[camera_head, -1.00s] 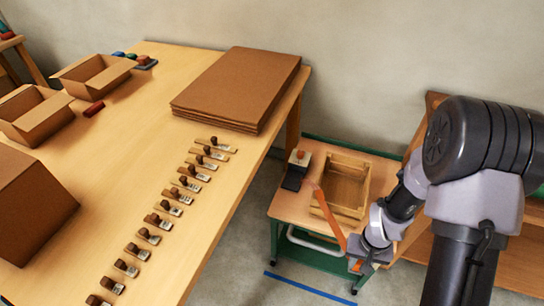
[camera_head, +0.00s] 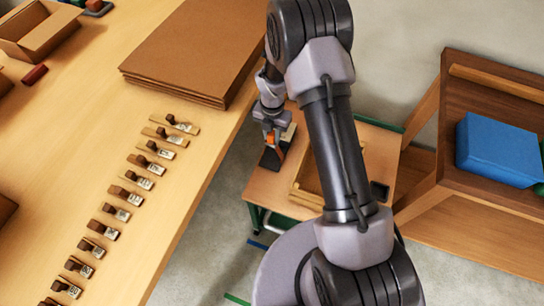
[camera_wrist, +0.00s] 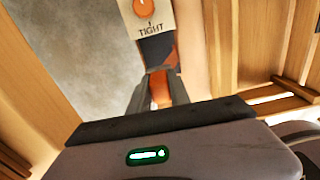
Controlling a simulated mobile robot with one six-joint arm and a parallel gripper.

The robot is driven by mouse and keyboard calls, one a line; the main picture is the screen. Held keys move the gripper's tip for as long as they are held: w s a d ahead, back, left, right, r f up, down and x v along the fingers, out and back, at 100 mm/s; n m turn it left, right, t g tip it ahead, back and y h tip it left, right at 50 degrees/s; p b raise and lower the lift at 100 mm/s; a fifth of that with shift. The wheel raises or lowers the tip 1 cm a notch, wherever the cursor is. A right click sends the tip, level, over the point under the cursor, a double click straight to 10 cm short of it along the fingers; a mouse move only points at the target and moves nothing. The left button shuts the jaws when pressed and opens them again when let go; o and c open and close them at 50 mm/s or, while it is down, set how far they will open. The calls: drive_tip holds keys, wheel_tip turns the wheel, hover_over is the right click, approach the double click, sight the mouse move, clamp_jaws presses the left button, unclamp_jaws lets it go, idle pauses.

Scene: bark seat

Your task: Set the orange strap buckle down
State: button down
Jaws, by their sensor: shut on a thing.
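My gripper (camera_head: 270,136) is over the left part of the small trolley top, at the stand there. It is shut on the orange strap buckle (camera_head: 271,140), which also shows as orange between the fingers in the wrist view (camera_wrist: 160,88). The stand has a black base (camera_head: 272,158) and a cream plate (camera_wrist: 153,18) with an orange round mark and the word TIGHT. The buckle is close to the dark part below the plate; I cannot tell whether it touches. The fingers hide most of the buckle.
A wooden crate (camera_head: 304,185) stands right of the gripper, partly hidden by my arm. A small dark object (camera_head: 379,191) lies at the trolley's right. The large table (camera_head: 200,165) holds stacked cardboard (camera_head: 190,55) and a row of stamps. A blue box (camera_head: 497,150) sits on the right bench.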

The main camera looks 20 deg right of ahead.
wheel_tip(320, 180, down, 10)
drive_tip(key=b, duration=0.4)
drive_tip(key=shift+w, duration=0.15)
drive_tip(key=shift+f+b, duration=0.2)
drive_tip(key=shift+b, duration=0.1)
drive_tip(key=c, duration=1.2)
unclamp_jaws()
drive_tip(key=shift+r, duration=0.1)
